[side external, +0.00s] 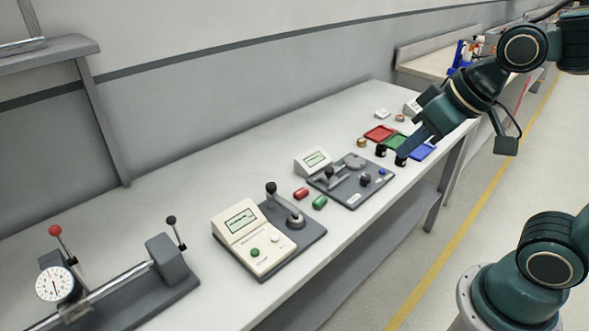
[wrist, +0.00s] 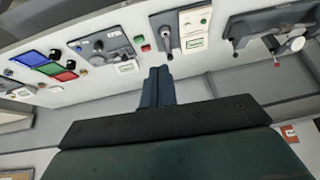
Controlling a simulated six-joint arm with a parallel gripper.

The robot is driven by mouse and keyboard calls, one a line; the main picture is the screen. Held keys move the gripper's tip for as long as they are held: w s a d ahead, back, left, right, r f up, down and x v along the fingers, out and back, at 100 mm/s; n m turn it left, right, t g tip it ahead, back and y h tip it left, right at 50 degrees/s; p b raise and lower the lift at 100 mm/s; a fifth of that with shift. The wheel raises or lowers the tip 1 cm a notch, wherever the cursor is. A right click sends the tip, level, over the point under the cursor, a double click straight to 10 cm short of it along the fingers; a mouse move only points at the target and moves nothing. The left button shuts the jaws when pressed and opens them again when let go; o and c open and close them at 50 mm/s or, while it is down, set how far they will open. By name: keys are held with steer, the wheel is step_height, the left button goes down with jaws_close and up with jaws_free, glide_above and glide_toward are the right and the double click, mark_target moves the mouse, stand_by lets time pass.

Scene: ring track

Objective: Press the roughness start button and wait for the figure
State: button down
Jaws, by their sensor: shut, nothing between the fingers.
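A beige instrument (side external: 250,235) with a small display stands on a dark base at the front middle of the bench in the side view. A green button (side external: 255,252) and a pale button (side external: 274,238) sit on its front face. I cannot read which label marks roughness. The same instrument shows at the top of the wrist view (wrist: 195,20). My gripper (side external: 404,152) is at the right end of the bench, above the coloured trays and well apart from the beige instrument. Its fingers (wrist: 158,70) are together and empty in the wrist view.
A grey plate (side external: 350,192) with a second small display stands mid-bench. A dial gauge (side external: 55,284) on a rail fixture stands at left. Red (side external: 380,133) and blue (side external: 421,152) trays lie at right.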

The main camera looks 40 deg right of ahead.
steer(key=w+a+f+y, duration=0.1)
steer(key=w+a+f, duration=0.25)
steer(key=w, duration=0.25)
steer(key=w+a+f+y, duration=0.1)
steer(key=w+a+f, duration=0.1)
steer(key=w+a, duration=0.3)
steer(key=m+t+y, duration=0.1)
steer(key=m+y, duration=0.1)
steer(key=y, duration=0.1)
glide_above(255, 253)
step_height(255, 253, down, 11)
steer(key=shift+s+d, duration=0.25)
steer(key=shift+d, duration=0.2)
steer(key=shift+f, duration=0.15)
steer(key=shift+f, duration=4.3)
